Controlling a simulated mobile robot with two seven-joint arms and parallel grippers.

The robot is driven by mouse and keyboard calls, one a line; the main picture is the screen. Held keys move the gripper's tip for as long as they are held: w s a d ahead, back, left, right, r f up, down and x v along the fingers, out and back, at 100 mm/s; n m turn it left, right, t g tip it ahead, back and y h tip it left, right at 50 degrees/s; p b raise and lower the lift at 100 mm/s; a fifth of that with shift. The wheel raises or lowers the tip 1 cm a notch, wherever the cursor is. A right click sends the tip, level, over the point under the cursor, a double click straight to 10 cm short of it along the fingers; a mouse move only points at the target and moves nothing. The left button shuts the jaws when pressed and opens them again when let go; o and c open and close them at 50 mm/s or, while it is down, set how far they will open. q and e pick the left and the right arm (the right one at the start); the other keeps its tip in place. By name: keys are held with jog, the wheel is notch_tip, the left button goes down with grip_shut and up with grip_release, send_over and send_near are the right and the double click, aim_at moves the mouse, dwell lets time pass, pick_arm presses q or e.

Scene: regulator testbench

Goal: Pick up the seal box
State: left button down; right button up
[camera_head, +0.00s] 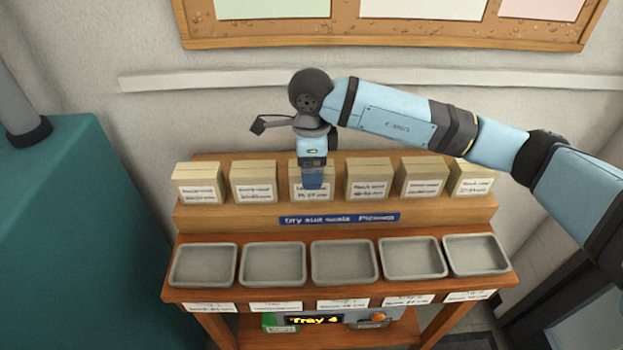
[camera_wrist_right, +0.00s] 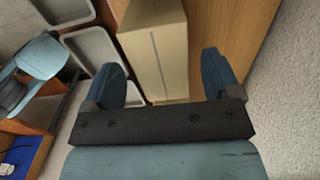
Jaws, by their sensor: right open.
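Several cardboard seal boxes with white labels stand in a row on the wooden shelf (camera_head: 250,215). The seal box (camera_head: 299,190) third from the left is partly hidden behind my right gripper (camera_head: 312,185), which points down at it. In the right wrist view the open right gripper (camera_wrist_right: 161,62) has one blue finger on each side of a tan box (camera_wrist_right: 155,40). I cannot tell whether the fingers touch it. The box still appears to stand on the shelf. My left gripper is not in view.
Neighbouring boxes (camera_head: 254,181) and (camera_head: 368,178) stand close on either side, with small gaps. Grey trays (camera_head: 344,281) line the lower front ledge. A wall (camera_head: 230,120) rises behind, and a teal cabinet (camera_head: 80,220) stands left.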

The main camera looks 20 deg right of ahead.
aim_at(298, 195)
notch_tip(298, 195, down, 3)
jog(key=shift+d+r, duration=0.1)
jog(key=c, duration=1.1)
jog(key=shift+o, duration=0.2)
